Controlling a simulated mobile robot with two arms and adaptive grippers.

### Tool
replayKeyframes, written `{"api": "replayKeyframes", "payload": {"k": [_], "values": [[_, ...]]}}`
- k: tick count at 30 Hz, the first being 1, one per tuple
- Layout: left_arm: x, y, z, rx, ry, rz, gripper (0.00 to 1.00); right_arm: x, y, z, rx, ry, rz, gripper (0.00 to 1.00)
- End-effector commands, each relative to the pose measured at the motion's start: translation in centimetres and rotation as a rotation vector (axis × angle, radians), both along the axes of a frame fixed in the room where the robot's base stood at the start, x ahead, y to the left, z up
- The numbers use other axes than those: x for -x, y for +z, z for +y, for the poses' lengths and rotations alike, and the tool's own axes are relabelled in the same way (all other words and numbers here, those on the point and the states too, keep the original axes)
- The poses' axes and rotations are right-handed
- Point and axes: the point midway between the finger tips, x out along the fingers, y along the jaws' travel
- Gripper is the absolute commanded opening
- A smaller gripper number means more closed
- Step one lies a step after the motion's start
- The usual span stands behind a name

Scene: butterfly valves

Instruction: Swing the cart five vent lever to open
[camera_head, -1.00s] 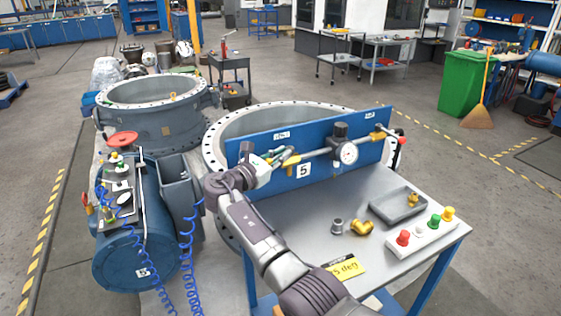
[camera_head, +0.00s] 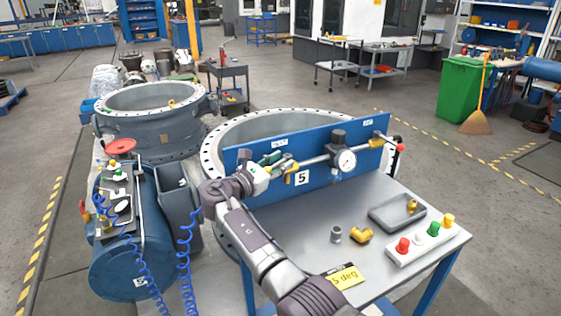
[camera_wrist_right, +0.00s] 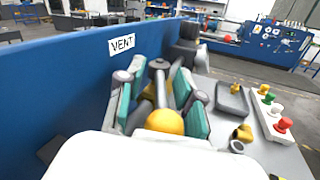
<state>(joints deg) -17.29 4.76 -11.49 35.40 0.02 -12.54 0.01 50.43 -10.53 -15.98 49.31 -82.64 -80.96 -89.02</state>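Cart five has a blue upright panel (camera_head: 335,182) with a "5" label above a grey tabletop (camera_head: 290,235). The VENT label (camera_wrist_right: 121,44) is on the panel in the right wrist view; its small plate (camera_head: 279,143) also shows in the head view. My right gripper (camera_head: 272,165) is at the left end of the panel's pipe. In the wrist view its teal-padded fingers (camera_wrist_right: 160,98) stand apart on either side of the vent lever, whose yellow ball end (camera_wrist_right: 165,122) shows between them. Firm contact is not visible. My left gripper is not in view.
A gauge (camera_head: 346,161) sits mid-pipe, and a red-ended lever (camera_head: 392,142) is at the right. The tabletop holds a grey tray (camera_head: 392,218), brass and grey fittings (camera_head: 361,235) and a button box (camera_head: 420,244). Large flanged valve rings (camera_head: 150,125) stand behind and left.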

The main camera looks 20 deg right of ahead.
Motion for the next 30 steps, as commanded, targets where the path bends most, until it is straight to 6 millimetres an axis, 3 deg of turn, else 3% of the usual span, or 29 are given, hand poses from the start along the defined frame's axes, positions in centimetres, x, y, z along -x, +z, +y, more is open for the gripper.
{"api": "replayKeyframes", "payload": {"k": [12, 22, 23, 29, 30], "values": [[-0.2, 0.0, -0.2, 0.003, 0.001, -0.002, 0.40, 3.0, 0.0, 5.4, 0.000, 0.000, -0.001, 0.36], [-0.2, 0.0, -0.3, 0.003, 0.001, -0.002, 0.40, 3.3, 0.0, 5.9, 0.000, 0.000, -0.001, 0.36], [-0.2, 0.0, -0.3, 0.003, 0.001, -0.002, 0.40, 3.3, 0.0, 5.9, 0.000, 0.000, -0.001, 0.34], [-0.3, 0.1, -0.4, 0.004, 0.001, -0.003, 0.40, 3.1, -0.3, 5.6, -0.009, 0.005, -0.006, 0.01], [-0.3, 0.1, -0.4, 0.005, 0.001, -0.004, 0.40, 3.1, -0.5, 5.5, -0.015, 0.009, -0.010, 0.00]]}}
